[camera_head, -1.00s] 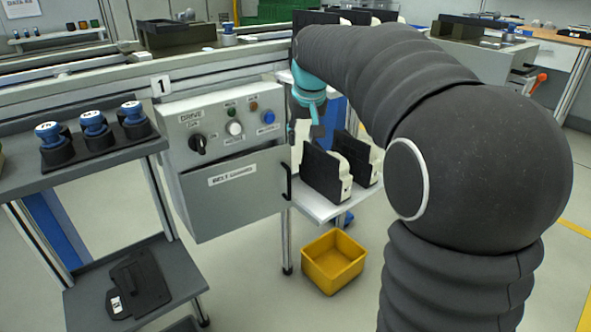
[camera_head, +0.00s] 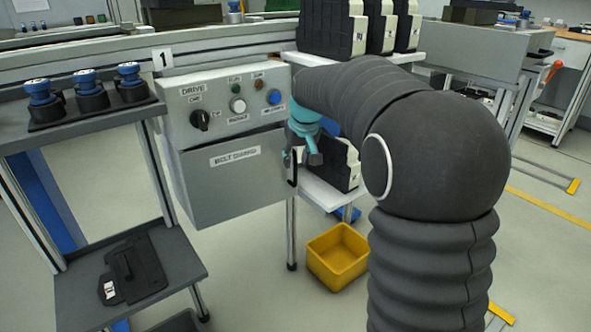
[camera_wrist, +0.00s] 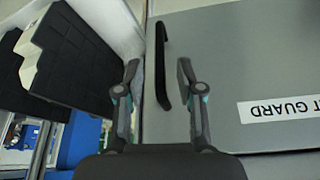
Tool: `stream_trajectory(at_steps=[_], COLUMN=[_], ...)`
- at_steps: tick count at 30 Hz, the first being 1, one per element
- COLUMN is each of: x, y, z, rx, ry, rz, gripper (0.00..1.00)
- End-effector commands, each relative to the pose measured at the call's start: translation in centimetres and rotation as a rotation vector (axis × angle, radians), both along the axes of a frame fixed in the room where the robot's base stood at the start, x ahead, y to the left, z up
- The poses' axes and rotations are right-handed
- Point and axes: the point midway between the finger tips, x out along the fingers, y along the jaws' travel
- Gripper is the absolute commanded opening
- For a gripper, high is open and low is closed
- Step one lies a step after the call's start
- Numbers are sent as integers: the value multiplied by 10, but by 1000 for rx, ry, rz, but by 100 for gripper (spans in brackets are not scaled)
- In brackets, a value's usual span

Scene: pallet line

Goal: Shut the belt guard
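The belt guard (camera_head: 226,187) is a grey panel with a "BELT GUARD" label, below the drive control box. It fills the right of the wrist view (camera_wrist: 235,60). I cannot tell how far it stands from its frame. Its black bar handle (camera_head: 292,171) is at the panel's right edge. My gripper (camera_head: 303,158) is at the handle's upper part in the head view. In the wrist view my gripper (camera_wrist: 158,72) is open, with the handle (camera_wrist: 161,68) showing between its two fingers. I see no finger clearly touching it.
The control box (camera_head: 230,108) has a knob and buttons. Black-and-white parts stand on a white shelf (camera_head: 325,193) right of the guard, close to my gripper. A yellow bin (camera_head: 338,256) is on the floor below. A grey rack (camera_head: 80,122) with blue-topped items stands left.

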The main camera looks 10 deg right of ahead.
Motion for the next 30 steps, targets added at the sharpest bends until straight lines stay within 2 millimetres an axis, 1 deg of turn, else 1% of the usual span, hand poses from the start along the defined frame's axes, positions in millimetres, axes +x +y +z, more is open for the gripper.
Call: stream_trajectory(at_steps=[1, 7, 12, 19, 20, 21, 23, 24, 30], x=[3, 11, 14, 14, 14, 14, 14, 14, 14], y=[1, 2, 2, 2, 2, 2, 2, 2, 2], z=[-10, -30, -35, -35, -35, -35, -35, -35, -35], rx=[0, 1, 0, 0, 0, 0, 0, 0, 0], ry=[4, 2, 0, 0, 0, 0, 0, 0, 0], rz=[0, 0, 0, 0, 0, 0, 0, 0, 0], gripper=[37, 37, 37, 37, 35, 25, 10, 0, 0])
